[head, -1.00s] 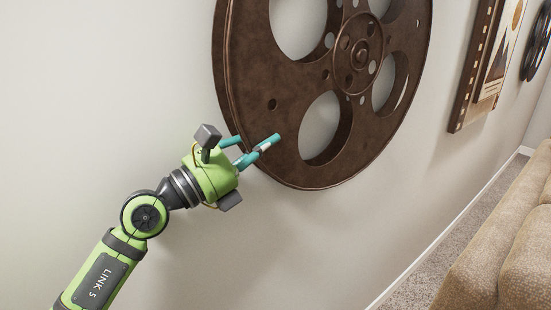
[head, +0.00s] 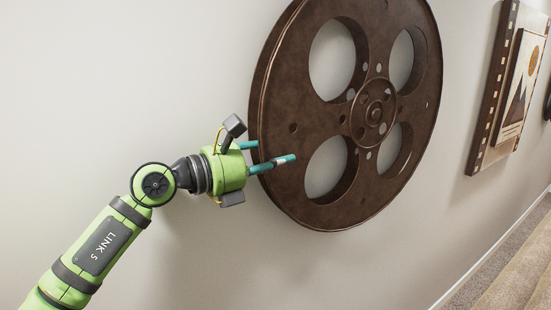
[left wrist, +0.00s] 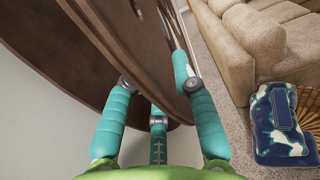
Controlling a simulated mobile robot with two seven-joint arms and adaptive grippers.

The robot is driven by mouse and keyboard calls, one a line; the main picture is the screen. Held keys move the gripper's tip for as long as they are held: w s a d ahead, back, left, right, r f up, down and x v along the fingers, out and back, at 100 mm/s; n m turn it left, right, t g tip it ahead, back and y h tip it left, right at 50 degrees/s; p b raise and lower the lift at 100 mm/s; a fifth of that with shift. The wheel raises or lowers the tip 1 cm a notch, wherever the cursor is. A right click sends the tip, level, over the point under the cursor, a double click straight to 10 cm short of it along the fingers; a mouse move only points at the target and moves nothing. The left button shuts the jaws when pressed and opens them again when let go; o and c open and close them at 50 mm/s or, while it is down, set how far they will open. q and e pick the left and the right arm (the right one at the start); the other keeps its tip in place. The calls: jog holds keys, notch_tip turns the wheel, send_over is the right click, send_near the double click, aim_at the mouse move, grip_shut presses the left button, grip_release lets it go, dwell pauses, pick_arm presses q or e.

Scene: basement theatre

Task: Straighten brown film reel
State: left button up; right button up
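The brown film reel (head: 290,75) is mounted flat on the pale wall, its round hub and large cut-out holes facing out. My left gripper (head: 272,163) is at its lower left rim, one teal finger in front of the reel and another at its edge behind. In the left wrist view, the gripper's fingers (left wrist: 158,85) straddle the reel's rim (left wrist: 150,50), and the gripper appears shut on it. The exact contact at the fingertips is partly hidden. My right gripper is in neither current view.
A framed poster (head: 522,85) with a film-strip border hangs on the wall to the right of the reel. A tan sofa (left wrist: 245,40) stands on grey carpet, with a blue and white patterned item (left wrist: 280,130) nearby. The wall left of the reel is bare.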

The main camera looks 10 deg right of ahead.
pick_arm(q)
jog(key=shift+s+f, duration=0.1)
jog(key=v, duration=1.2)
pick_arm(e)
jog(key=shift+s, duration=0.4)
